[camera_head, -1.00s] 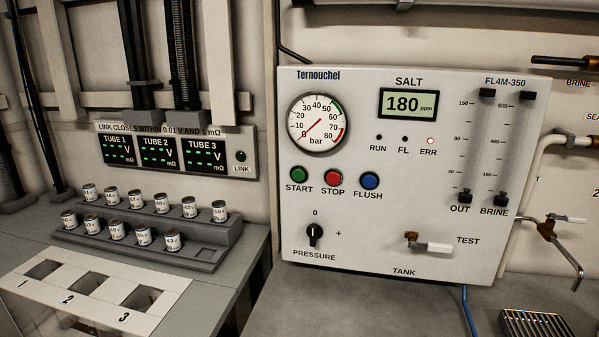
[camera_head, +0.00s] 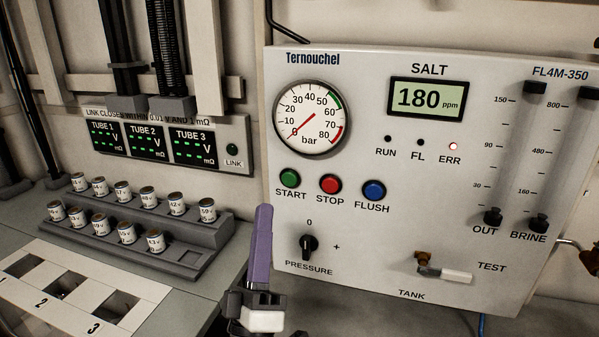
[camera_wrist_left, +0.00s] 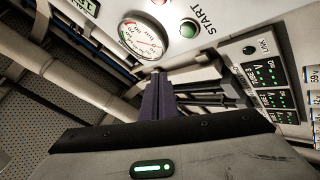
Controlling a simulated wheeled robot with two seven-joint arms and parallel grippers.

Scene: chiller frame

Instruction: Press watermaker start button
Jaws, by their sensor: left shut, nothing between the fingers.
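The green START button (camera_head: 289,178) is on the white watermaker panel (camera_head: 400,230), left of the red STOP button (camera_head: 330,184) and the blue FLUSH button (camera_head: 374,191). The green button also shows in the left wrist view (camera_wrist_left: 189,28), beside the START label. My left gripper (camera_head: 264,212), with purple fingers, is shut and empty. It is below and left of the START button in the head view, apart from it in the picture. Its fingers also show in the left wrist view (camera_wrist_left: 158,78). My right gripper is not in view.
The PRESSURE knob (camera_head: 308,246) is right of my gripper. A stepped rack (camera_head: 170,250) of small cylinders stands at left.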

